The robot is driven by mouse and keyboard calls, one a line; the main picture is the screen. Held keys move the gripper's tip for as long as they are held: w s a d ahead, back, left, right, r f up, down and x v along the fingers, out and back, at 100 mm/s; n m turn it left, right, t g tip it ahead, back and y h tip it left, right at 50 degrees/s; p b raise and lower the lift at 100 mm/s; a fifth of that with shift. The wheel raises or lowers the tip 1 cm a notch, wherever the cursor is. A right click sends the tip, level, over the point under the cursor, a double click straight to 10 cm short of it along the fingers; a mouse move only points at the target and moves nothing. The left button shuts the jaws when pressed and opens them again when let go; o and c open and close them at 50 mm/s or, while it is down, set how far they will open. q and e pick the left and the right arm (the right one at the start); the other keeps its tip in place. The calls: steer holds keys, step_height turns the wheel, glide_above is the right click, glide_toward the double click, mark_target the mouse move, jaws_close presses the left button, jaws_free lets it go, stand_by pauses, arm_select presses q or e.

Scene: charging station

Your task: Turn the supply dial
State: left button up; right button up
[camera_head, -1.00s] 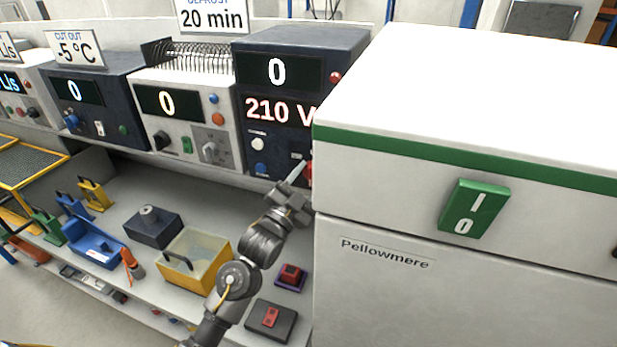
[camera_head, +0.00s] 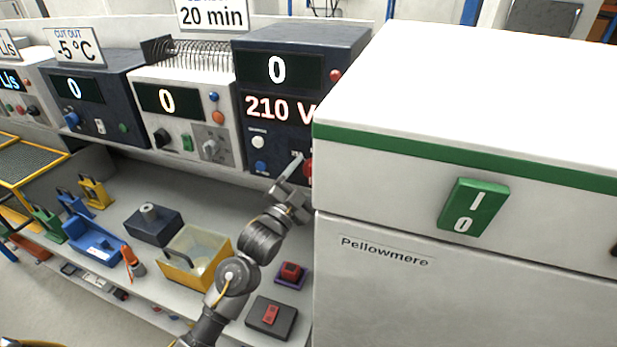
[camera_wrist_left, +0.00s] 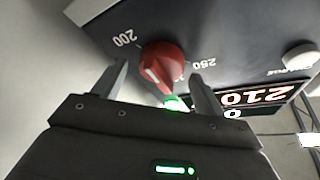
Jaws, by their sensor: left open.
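The supply is a dark blue unit (camera_head: 290,55) whose displays read 0 and 210 V. Its red dial (camera_wrist_left: 162,63) has a pale pointer line and sits between scale marks 200 and 250 in the left wrist view. In the head view only an edge of the red dial (camera_head: 308,169) shows, partly hidden by the white cabinet. My left gripper (camera_head: 292,170) is at the supply's lower right front. In the wrist view the left gripper (camera_wrist_left: 160,75) is open, with a fingertip on either side of the dial. I cannot tell whether they touch it. My right gripper is out of view.
A white cabinet (camera_head: 450,90) with a green switch (camera_head: 473,206) stands close on the right of my left arm. Other supplies (camera_head: 190,120) line the bench to the left. Below, a shelf holds a yellow bin (camera_head: 190,283) and a box with a red switch (camera_head: 271,318).

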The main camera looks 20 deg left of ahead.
arm_select(q)
steer(key=b+v, duration=0.4)
steer(key=v, duration=0.6)
steer(key=shift+s+f, duration=0.15)
steer(key=shift+s, duration=0.2)
steer(key=shift+a, duration=0.15)
stand_by(1.2)
